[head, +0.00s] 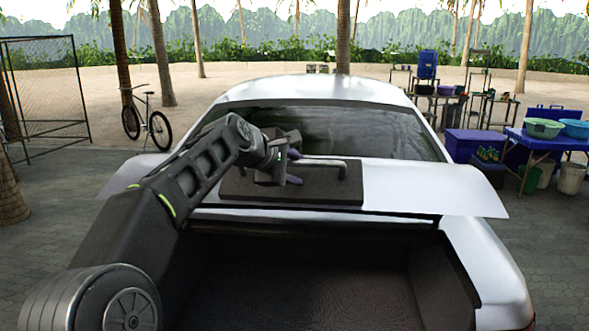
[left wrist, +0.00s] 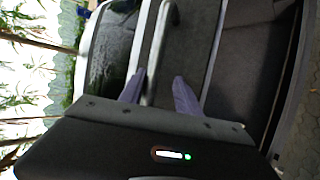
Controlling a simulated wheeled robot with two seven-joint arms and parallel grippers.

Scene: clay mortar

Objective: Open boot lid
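The white car's boot lid (head: 412,190) is raised, and the dark boot interior (head: 300,280) shows below it in the head view. A dark plate (head: 325,190) with a grey bar handle (head: 325,161) is on the lid. My left gripper (head: 291,160) is at the left end of this handle. In the left wrist view, the two fingers of the left gripper (left wrist: 160,93) are spread apart, with the handle (left wrist: 163,45) running between them and a gap on the right side. The right gripper is in neither view.
The car's rear window (head: 350,128) and roof are beyond the lid. A bicycle (head: 147,117) and wire fence stand at the left. A blue table (head: 560,140) with basins and a blue box (head: 470,145) stand at the right. Paving surrounds the car.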

